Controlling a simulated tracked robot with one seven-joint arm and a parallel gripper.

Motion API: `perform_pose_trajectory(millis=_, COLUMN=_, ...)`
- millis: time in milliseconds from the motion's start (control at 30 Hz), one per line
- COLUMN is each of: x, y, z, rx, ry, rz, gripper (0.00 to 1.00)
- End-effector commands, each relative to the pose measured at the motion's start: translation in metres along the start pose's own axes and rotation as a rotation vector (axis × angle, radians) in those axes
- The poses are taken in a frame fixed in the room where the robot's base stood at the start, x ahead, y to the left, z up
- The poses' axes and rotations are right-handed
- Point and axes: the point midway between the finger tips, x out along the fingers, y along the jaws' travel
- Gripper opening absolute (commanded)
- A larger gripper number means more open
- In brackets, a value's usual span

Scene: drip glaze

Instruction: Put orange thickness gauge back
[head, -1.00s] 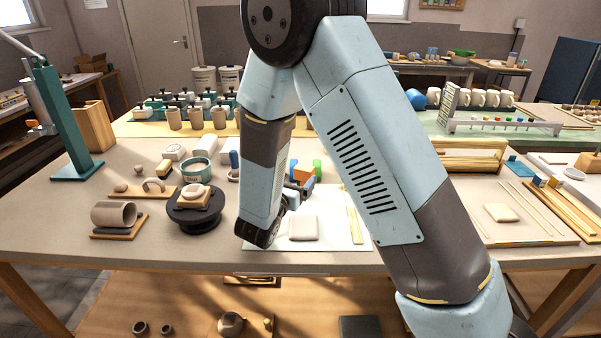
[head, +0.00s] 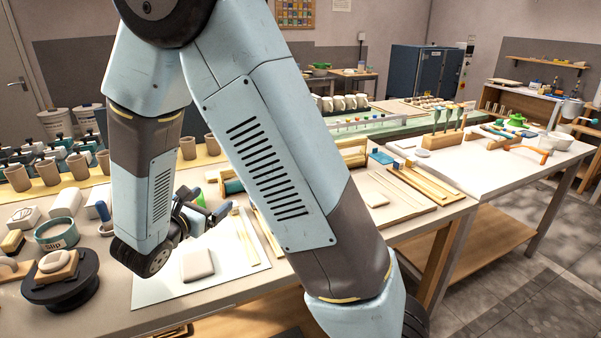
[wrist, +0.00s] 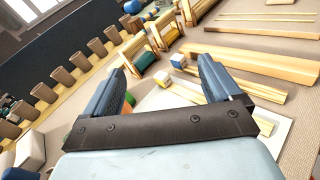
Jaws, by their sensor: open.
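My gripper (wrist: 163,68) is open, with nothing visible between its fingers in the wrist view. In the head view, the gripper (head: 196,220) is low over the far part of a white board (head: 160,285), partly hidden by my arm. A small orange piece (wrist: 130,99) shows beside the left finger in the wrist view, mostly hidden, with green next to it. It may be the orange thickness gauge; I cannot tell its shape.
A pale clay slab (head: 197,264) lies on the white board, with wooden strips (head: 245,240) at its right. A dark turntable (head: 62,290) and a slip pot (head: 57,234) stand left. Brown cups (head: 188,148) line the back. A wooden rack (wrist: 140,58) stands ahead of the gripper.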

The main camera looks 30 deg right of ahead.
Motion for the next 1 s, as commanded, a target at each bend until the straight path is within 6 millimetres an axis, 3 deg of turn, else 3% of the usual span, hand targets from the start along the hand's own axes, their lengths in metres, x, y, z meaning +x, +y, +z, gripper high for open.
perform_pose_trajectory(millis=33, x=0.009, y=-0.015, z=0.017, rx=0.057, ry=0.018, rz=-0.069, gripper=0.91)
perform_pose_trajectory(millis=200, x=0.028, y=-0.065, z=0.056, rx=0.241, ry=0.088, rz=-0.290, gripper=0.91)
perform_pose_trajectory(millis=433, x=0.032, y=-0.130, z=0.093, rx=0.520, ry=0.189, rz=-0.561, gripper=0.91)
perform_pose_trajectory(millis=700, x=0.015, y=-0.188, z=0.122, rx=0.891, ry=0.313, rz=-0.830, gripper=0.91)
perform_pose_trajectory(millis=1000, x=-0.018, y=-0.223, z=0.148, rx=1.350, ry=0.457, rz=-1.053, gripper=0.91)
